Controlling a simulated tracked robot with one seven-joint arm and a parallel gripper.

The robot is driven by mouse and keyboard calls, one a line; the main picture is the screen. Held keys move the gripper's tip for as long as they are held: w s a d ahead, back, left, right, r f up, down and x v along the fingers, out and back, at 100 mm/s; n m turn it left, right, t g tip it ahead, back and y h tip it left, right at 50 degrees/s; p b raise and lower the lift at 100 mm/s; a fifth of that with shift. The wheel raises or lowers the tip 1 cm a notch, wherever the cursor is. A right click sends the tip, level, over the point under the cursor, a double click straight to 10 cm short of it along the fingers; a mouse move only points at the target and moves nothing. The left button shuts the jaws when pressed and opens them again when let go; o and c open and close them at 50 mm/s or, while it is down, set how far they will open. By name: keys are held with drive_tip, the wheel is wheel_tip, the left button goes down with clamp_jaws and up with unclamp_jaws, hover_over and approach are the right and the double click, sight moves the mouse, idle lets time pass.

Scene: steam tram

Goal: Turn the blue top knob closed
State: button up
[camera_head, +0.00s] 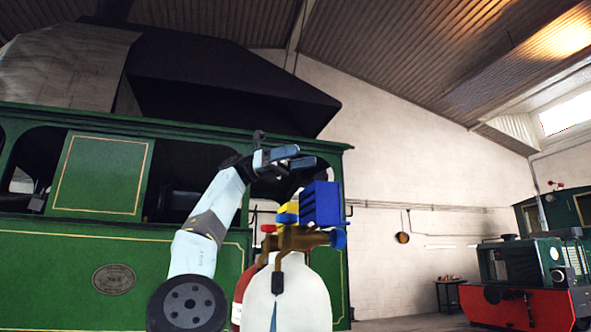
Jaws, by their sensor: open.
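A white tank (305,299) stands upright at the bottom centre with a brass valve assembly (299,238) on top. A large blue ribbed block (321,205) sits at the top right of the valve. A smaller blue round knob (338,239) is on the right end of the brass part. I cannot tell for sure which blue part is the top knob. A yellow part (288,212) is left of the block. My gripper (298,157) is open and empty, above and slightly left of the blue block in the picture, apart from it, fingers pointing right.
A red knob (268,228) and a red cylinder (241,293) are at the white tank's left. A green tram (100,180) fills the left side behind my arm. A red and green engine (520,285) stands far right. The space right of the valve looks clear.

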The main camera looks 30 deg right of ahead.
drive_tip(key=shift+a, duration=0.1)
drive_tip(key=n+t+h, duration=1)
drive_tip(key=n+t, duration=0.4)
drive_tip(key=t, duration=0.4)
approach(288, 224)
drive_tip(key=d, duration=0.3)
drive_tip(key=w+d, duration=0.1)
drive_tip(key=d, duration=0.3)
drive_tip(key=w+d+r, duration=0.1)
drive_tip(key=d, duration=0.2)
drive_tip(key=shift+w+d, duration=0.1)
drive_tip(key=shift+d, duration=0.25)
drive_tip(key=c, duration=0.8)
